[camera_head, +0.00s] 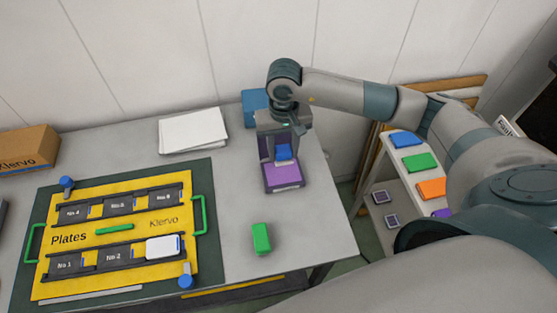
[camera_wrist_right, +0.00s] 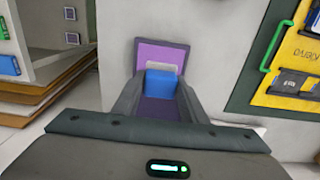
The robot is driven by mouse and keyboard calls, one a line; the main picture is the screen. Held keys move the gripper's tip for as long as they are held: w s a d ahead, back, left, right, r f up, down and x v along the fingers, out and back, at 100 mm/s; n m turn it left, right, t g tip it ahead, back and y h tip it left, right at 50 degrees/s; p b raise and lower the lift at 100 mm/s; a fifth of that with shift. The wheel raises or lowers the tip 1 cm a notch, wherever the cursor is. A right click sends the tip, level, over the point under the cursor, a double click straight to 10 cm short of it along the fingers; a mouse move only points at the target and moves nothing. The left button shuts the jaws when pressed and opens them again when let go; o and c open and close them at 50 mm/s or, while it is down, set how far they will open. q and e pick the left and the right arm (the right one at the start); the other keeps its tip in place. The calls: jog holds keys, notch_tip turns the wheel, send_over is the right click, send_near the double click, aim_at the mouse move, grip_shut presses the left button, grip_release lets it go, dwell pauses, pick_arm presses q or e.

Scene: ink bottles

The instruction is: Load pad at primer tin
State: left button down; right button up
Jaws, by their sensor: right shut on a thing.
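My right gripper (camera_head: 281,160) points down near the table's right part, its fingers on both sides of a blue block (camera_head: 284,152). The block also shows between the fingers in the right wrist view (camera_wrist_right: 160,84). It looks like the pad's handle, with a pale edge beside it. A flat purple tin (camera_head: 284,178) lies under the gripper and also shows in the wrist view (camera_wrist_right: 164,56). I see no label naming it as primer. Whether the block's underside touches the purple surface is hidden. My left gripper is not in view.
A green block (camera_head: 261,238) stands at the table's front. A blue object (camera_head: 254,102) is partly hidden behind my gripper. White sheets (camera_head: 193,130) lie at the back. The yellow plate board (camera_head: 123,228) fills the left. A shelf (camera_head: 390,205) with coloured pieces stands right.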

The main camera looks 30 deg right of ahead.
aim_at(283, 161)
jog(key=shift+f, duration=0.15)
dwell(0.3)
jog(key=shift+f+b, duration=0.45)
jog(key=shift+f, duration=2.4)
jog(key=shift+f+b, duration=0.5)
jog(key=shift+b, duration=0.1)
jog(key=shift+s+f+b, duration=0.15)
jog(key=shift+b, duration=0.45)
dwell(2.1)
jog(key=shift+r+p, duration=0.35)
jog(key=shift+r, duration=0.8)
jog(key=shift+r+p, duration=0.5)
jog(key=shift+r, duration=1.95)
